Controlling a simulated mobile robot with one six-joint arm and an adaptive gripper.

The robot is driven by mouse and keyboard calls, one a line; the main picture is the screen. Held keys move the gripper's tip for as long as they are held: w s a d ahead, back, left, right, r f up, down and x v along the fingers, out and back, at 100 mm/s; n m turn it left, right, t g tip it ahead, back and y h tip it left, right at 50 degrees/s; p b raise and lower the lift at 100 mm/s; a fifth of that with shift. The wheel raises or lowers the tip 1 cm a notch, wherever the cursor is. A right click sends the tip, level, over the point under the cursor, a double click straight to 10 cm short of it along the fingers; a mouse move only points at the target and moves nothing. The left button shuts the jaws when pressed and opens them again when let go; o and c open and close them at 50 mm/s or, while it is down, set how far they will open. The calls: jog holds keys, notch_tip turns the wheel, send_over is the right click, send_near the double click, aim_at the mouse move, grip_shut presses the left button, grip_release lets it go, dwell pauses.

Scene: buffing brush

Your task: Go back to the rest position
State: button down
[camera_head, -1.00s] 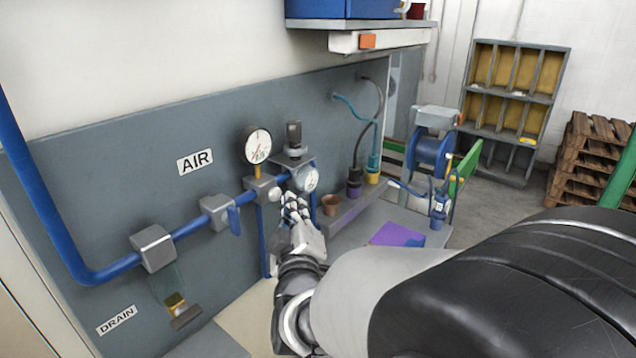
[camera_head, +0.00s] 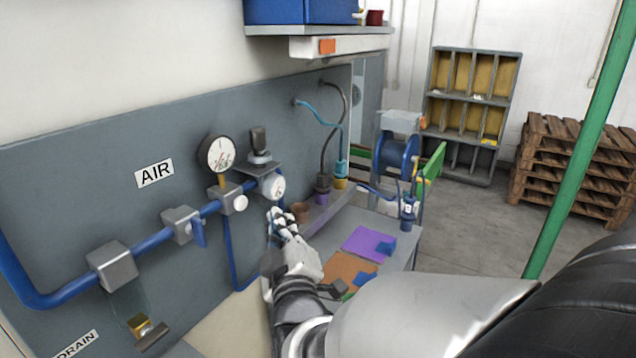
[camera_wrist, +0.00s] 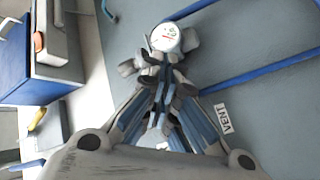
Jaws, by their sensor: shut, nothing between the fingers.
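My gripper (camera_head: 279,222) is in front of the grey wall panel, close below the small round gauge (camera_head: 273,187) in the head view. In the wrist view my gripper (camera_wrist: 162,68) is shut, its fingers together with nothing visible between them. Behind its tips stands a round white gauge (camera_wrist: 166,38). I cannot tell whether the fingertips touch the fittings. No marker of a rest position shows.
A blue air pipe (camera_head: 152,243) with valves and a larger gauge (camera_head: 217,155) runs along the panel. A bench (camera_head: 402,246) with purple and orange mats lies to the right. A green post (camera_head: 583,140) stands at right. A shelf (camera_head: 330,32) hangs above.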

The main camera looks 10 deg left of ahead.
jog(key=s+d+f+m+g+h, duration=0.2)
jog(key=s+d+m+g, duration=0.1)
jog(key=d, duration=0.5)
jog(key=s+d+f+m+g+h, duration=0.1)
jog(key=s+d+m+g, duration=0.25)
jog(key=d, duration=0.45)
jog(key=s+d+f+m+g+h, duration=0.2)
jog(key=s+d, duration=0.4)
jog(key=s, duration=0.4)
jog(key=s+d+f+m+g+h, duration=0.2)
jog(key=s+d+f+m+g, duration=0.2)
jog(key=s+d, duration=0.3)
jog(key=s+m, duration=0.1)
jog(key=s, duration=0.2)
jog(key=shift+d+m, duration=0.3)
jog(key=shift+m, duration=0.05)
jog(key=c, duration=2.4)
grip_release()
